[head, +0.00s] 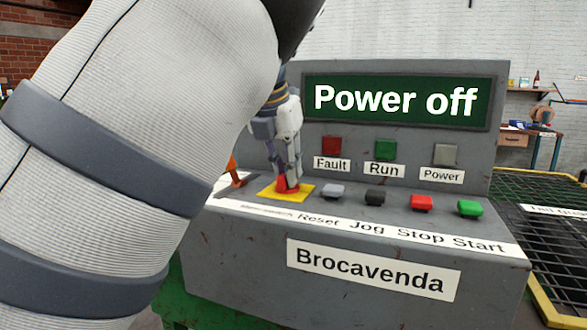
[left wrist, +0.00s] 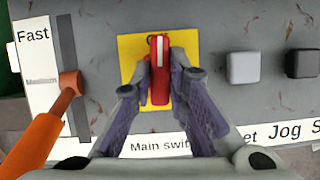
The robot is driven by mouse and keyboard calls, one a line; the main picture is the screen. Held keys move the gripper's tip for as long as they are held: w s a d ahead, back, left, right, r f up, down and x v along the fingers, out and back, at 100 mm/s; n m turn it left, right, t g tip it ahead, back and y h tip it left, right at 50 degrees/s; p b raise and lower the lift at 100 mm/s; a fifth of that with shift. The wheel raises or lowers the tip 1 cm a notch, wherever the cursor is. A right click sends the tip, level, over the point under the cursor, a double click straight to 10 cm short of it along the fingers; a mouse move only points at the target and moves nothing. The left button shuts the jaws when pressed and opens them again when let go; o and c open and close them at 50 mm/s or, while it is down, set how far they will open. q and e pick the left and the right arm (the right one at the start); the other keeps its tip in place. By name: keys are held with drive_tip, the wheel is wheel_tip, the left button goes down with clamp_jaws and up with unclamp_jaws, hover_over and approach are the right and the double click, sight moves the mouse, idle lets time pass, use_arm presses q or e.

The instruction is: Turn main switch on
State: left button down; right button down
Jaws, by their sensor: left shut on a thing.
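The main switch is a red handle (left wrist: 159,62) with a white stripe on a yellow plate (left wrist: 130,50), above the label "Main switch" in the left wrist view. In the head view the red handle (head: 285,183) shows low on the yellow plate (head: 302,193). My left gripper (head: 288,180) points down at it, its fingers shut on the handle; the fingers (left wrist: 160,92) also show on both sides of it in the left wrist view. The display (head: 396,101) reads "Power off". The power lamp (head: 445,155) is grey. My right gripper is not in view.
An orange lever (left wrist: 60,110) stands in a slot left of the switch. Grey reset (head: 333,191), black jog (head: 375,197), red stop (head: 421,203) and green start (head: 469,208) buttons line the panel to the right. A mesh-covered belt area (head: 550,240) lies at the far right.

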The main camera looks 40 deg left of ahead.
use_arm(q)
drive_tip(key=m+h, duration=0.1)
drive_tip(key=m, duration=0.2)
drive_tip(key=m+h, duration=0.1)
drive_tip(key=m, duration=0.1)
drive_tip(key=shift+a+m+h, duration=0.2)
drive_tip(key=shift+m+h, duration=0.1)
drive_tip(key=shift+m, duration=0.1)
drive_tip(key=m+h, duration=0.1)
drive_tip(key=m, duration=0.2)
drive_tip(key=shift+a+m+g, duration=0.1)
drive_tip(key=shift+m+g, duration=0.2)
drive_tip(key=m+h, duration=0.1)
drive_tip(key=m, duration=0.1)
drive_tip(key=shift+w+m+g, duration=0.1)
drive_tip(key=shift+m+g, duration=0.3)
drive_tip(key=m+g, duration=0.1)
drive_tip(key=m, duration=0.2)
drive_tip(key=shift+w+a+f+h+b, duration=0.1)
drive_tip(key=shift+h+b, duration=0.2)
drive_tip(key=shift+b, duration=0.05)
drive_tip(key=shift+m+g, duration=0.3)
drive_tip(key=shift+m, duration=0.5)
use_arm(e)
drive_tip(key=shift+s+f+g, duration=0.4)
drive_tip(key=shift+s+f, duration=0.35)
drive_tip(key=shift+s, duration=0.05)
